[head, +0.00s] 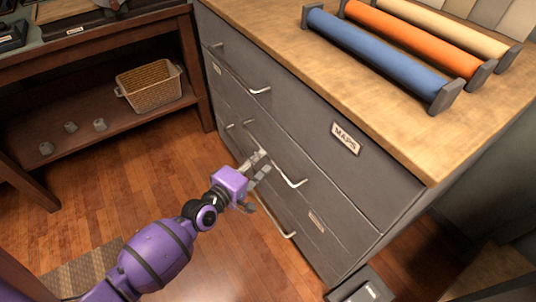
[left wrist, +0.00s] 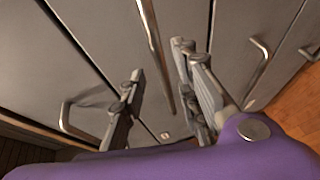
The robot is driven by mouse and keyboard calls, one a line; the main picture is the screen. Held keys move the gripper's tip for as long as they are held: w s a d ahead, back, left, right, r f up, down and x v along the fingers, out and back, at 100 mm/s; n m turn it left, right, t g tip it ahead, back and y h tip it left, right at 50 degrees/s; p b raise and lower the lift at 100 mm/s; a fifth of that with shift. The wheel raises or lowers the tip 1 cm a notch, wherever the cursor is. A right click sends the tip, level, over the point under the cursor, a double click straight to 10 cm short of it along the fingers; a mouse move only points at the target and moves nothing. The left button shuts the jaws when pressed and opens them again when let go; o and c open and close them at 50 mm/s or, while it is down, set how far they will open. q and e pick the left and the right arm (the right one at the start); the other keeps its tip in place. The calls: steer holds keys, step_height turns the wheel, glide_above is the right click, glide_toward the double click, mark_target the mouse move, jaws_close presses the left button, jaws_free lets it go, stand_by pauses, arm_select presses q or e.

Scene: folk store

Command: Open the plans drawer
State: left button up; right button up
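A grey metal cabinet (head: 320,120) has several drawers with bar handles. Its top drawer bears a label reading MAPS (head: 345,138). A lower label (head: 316,221) is too small to read, so I cannot tell which drawer is plans. My left gripper (head: 259,165) is at the left end of a middle-level handle (head: 291,182), below the MAPS drawer. In the left wrist view its two fingers (left wrist: 158,62) are apart, with a bar handle (left wrist: 151,28) running between them; contact is unclear. The drawer fronts look closed. My right gripper is out of view.
Blue (head: 375,52), orange (head: 415,38) and cream rolls lie in holders on the wooden cabinet top. A wooden shelf unit at left holds a wicker basket (head: 150,88). A dark box (head: 362,288) stands by the cabinet's lower right corner. Wooden floor before the drawers looks clear.

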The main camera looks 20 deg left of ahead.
arm_select(q)
steer(key=x, duration=0.5)
steer(key=shift+f+b, duration=0.1)
steer(key=shift+b, duration=0.25)
jaws_close()
